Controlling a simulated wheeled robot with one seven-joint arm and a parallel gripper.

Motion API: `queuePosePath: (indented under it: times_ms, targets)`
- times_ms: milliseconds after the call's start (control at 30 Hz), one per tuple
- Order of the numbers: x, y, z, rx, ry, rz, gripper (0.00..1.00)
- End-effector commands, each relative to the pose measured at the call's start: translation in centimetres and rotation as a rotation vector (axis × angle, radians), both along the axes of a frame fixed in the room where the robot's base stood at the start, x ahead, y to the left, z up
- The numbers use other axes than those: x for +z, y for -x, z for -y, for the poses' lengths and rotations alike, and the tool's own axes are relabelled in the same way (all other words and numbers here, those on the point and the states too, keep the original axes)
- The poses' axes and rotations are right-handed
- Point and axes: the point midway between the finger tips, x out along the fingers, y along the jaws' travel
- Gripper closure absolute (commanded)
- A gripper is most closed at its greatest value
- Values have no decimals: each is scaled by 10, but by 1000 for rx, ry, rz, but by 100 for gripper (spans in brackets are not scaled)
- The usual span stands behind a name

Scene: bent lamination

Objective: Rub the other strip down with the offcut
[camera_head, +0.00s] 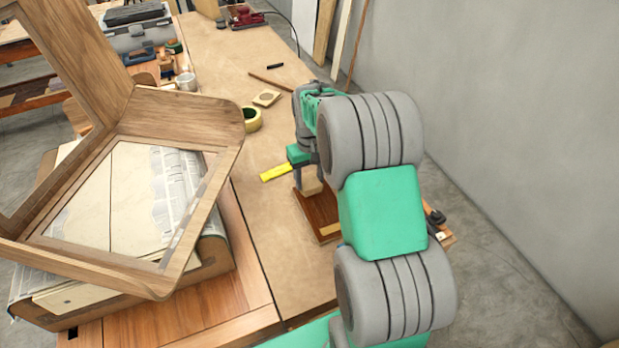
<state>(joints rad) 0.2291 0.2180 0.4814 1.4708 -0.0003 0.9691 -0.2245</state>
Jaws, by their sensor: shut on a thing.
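My gripper (311,176) points down over a brown wooden board (319,214) on the bench, partly hidden by my own arm. It is shut on a small pale wood block, which looks like the offcut (312,187). The block is at the board's upper part; I cannot tell whether it touches the surface. A lighter strip (330,230) shows near the board's lower edge. Any other strip under the block or behind my arm is hidden. A yellow flat piece (275,172) shows just left of my gripper.
A bent wooden frame (180,117) stands at left on a newspaper-covered form (50,262). A tape roll (252,119), a small wooden block with a round mark (267,98) and a pencil-like stick (270,82) lie farther back. The bench (265,205) is clear left of the board.

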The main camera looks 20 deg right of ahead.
Motion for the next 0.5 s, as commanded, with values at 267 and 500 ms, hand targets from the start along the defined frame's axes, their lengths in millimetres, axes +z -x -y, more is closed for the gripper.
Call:
queuePosePath:
  times_ms: [267, 500]
  targets:
    - [-2, 0, 0, 0, 0, 0, 92]
    - [-4, 0, 0, 0, 0, 0, 92]
